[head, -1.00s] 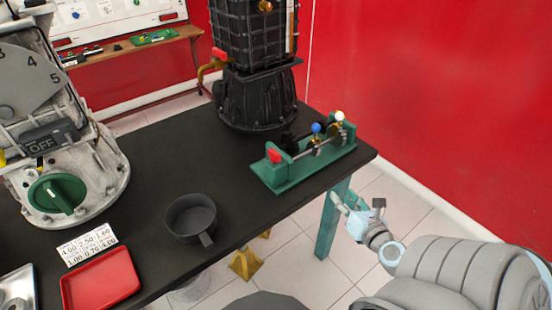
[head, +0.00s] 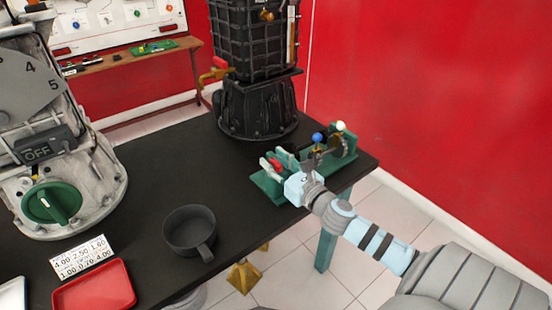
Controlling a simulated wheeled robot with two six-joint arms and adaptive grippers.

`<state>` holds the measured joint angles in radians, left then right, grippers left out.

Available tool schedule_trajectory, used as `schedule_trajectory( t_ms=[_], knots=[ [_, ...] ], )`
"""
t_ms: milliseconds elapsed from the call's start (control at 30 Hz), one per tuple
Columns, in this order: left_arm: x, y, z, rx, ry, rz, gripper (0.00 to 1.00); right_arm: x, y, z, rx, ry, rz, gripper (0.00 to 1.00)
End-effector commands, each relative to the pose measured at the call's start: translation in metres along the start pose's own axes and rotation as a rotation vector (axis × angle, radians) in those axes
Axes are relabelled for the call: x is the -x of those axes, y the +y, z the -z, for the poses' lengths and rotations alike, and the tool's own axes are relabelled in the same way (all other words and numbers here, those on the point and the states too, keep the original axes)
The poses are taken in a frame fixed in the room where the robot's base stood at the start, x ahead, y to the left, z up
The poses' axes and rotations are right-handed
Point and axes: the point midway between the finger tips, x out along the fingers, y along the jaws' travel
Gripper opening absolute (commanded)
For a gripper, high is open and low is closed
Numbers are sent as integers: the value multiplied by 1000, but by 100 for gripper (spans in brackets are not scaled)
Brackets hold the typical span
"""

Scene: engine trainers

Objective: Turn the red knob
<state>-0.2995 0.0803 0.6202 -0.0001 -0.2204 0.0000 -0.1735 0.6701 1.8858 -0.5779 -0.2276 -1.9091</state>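The red knob (head: 267,163) is at the left end of a green bench fixture (head: 265,186) near the table's right edge. My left gripper is not in view.
The fixture also bears a blue knob (head: 318,137) and a white knob (head: 340,126). A black engine block (head: 257,105) stands behind it. A dark pan (head: 188,232) and a red tray (head: 95,288) are in front. The middle of the black table (head: 170,165) is clear.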

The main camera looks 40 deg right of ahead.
Motion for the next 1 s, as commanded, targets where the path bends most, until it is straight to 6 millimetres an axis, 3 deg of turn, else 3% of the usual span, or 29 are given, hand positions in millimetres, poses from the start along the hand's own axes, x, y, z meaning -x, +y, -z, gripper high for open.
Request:
schedule_trajectory(
  t_ms=[233,433,1000],
  knots=[
    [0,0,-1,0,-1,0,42,-1,0,1,2,0,0,32],
    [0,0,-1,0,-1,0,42,0,0,1,2,1,0,0],
    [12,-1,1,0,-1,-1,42,-1,1,-1,-3,0,105,0]
  ],
)
